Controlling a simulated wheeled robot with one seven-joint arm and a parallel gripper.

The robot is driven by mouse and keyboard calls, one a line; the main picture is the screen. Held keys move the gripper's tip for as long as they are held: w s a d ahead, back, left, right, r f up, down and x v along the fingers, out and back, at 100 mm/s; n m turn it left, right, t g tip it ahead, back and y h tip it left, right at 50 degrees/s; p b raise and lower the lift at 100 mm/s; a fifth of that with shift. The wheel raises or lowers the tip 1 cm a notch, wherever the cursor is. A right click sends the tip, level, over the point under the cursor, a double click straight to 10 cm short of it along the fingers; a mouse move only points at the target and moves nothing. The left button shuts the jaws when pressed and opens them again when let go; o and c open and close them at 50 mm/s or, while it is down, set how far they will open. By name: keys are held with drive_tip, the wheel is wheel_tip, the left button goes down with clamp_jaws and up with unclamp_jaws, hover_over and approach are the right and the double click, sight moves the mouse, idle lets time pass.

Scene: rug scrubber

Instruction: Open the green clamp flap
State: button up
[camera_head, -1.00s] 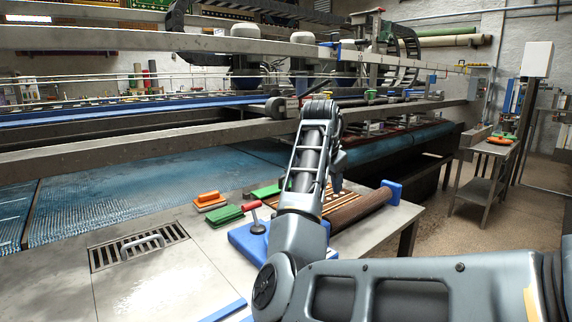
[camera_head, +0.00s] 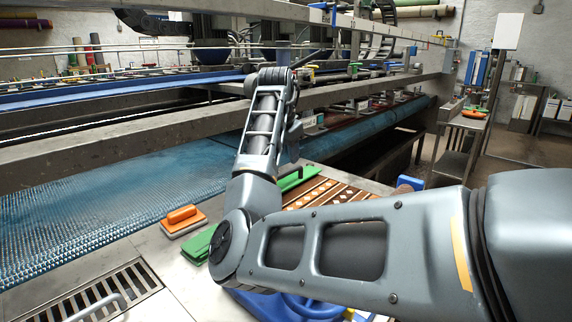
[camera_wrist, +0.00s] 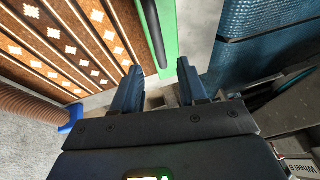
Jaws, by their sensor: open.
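The green clamp flap (camera_head: 297,178) lies at the far edge of the patterned rug (camera_head: 328,192), partly hidden by my arm in the head view. In the wrist view the flap (camera_wrist: 167,35) is a green strip with a dark bar handle (camera_wrist: 153,32) along its left side. My gripper (camera_wrist: 160,76) is open, with nothing between its fingers. Its fingertips lie on either side of the near end of the flap in the picture; I cannot tell the height gap or any contact. The head view does not clearly show my gripper.
An orange-handled brush (camera_head: 183,219) and a green block (camera_head: 199,245) rest on the metal table, beside a floor-like grate (camera_head: 100,292). Blue mesh (camera_head: 90,215) runs behind the table. A long metal beam (camera_head: 100,137) crosses beyond my arm.

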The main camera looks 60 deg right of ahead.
sight(290, 170)
drive_tip(key=x, duration=0.6)
clamp_jaws()
idle(0.3)
idle(0.4)
